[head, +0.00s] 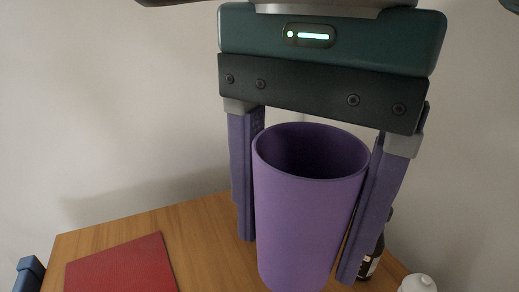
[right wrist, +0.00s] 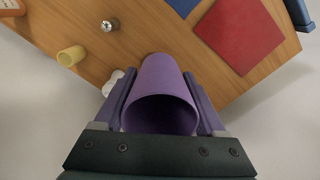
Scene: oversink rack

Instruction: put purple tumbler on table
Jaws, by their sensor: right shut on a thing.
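The purple tumbler (head: 303,215) is upright between the fingers of my right gripper (head: 300,250), which is shut on it. In the right wrist view the tumbler (right wrist: 160,75) shows its open mouth towards the camera, with a finger of my right gripper (right wrist: 160,95) on each side. The wooden table (head: 208,240) lies below and behind it. The tumbler's base is near the lower picture edge, and I cannot tell its exact height over the table. My left gripper is not clearly seen.
A red mat (head: 122,266) lies on the table at left, beside a blue mat (right wrist: 183,5). A dark bottle (head: 368,264) and a white object (head: 417,284) stand at right. A yellow cup (right wrist: 71,56) is farther off. A blue piece (head: 28,274) shows by the table's left edge.

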